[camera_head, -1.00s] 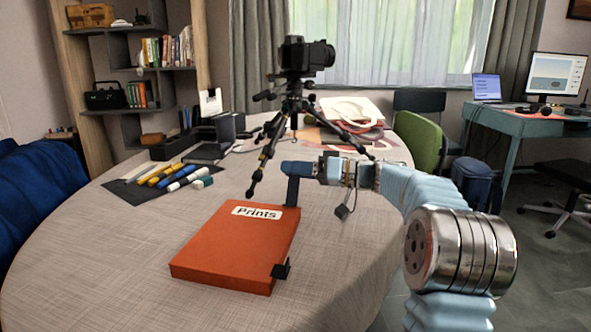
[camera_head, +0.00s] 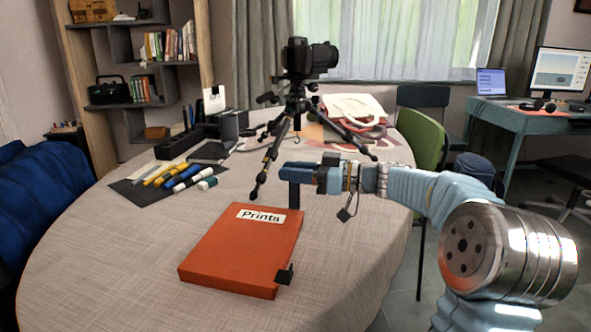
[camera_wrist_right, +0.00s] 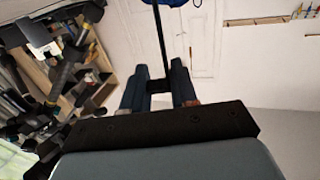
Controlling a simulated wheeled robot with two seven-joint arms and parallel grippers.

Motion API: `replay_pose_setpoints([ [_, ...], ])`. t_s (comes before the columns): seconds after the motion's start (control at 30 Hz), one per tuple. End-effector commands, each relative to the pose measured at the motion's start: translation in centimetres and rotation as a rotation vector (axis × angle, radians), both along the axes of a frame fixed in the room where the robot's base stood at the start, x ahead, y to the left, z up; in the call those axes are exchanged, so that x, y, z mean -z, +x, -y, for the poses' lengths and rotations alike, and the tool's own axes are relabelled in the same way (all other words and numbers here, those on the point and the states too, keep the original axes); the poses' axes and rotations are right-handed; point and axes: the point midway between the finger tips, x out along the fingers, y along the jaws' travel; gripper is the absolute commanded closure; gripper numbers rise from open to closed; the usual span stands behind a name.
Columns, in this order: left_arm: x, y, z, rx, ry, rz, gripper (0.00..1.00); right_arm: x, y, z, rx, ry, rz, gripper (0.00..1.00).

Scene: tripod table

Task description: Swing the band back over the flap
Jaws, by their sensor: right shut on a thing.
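The orange box (camera_head: 238,257) labelled "Prints" lies on the table; its upper face with the white label looks closed. A small black piece (camera_head: 284,275) sits at its near right corner. In the right wrist view, my right gripper (camera_wrist_right: 158,88) is shut on a dark piece, from which a thin black band (camera_wrist_right: 161,35) runs away, up the picture. The band is hard to make out in the head view. My left gripper is out of view.
A camera on a tripod (camera_head: 297,95) stands behind the gripper, one leg close to it. Several markers (camera_head: 175,177) lie on a dark mat at the left. The round table (camera_head: 120,250) is clear left and in front of the box.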

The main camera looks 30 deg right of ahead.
Motion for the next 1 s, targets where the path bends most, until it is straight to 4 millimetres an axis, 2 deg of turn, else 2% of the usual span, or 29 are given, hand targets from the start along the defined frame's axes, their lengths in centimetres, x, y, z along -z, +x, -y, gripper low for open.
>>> replay_pose_setpoints([
  [0.53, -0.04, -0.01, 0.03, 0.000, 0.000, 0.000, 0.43, 0.00, -0.16, -0.15, 0.001, -0.021, 0.019, 0.87],
  [0.57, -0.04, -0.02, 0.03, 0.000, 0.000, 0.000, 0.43, 0.00, -0.15, -0.15, 0.001, -0.021, 0.019, 0.68],
  [0.7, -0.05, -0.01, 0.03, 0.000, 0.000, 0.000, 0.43, 0.00, -0.15, -0.16, 0.000, -0.021, 0.019, 0.49],
  [1.0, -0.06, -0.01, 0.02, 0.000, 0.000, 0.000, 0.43, -0.03, -0.29, 0.00, 0.001, -0.020, 0.018, 0.49],
])
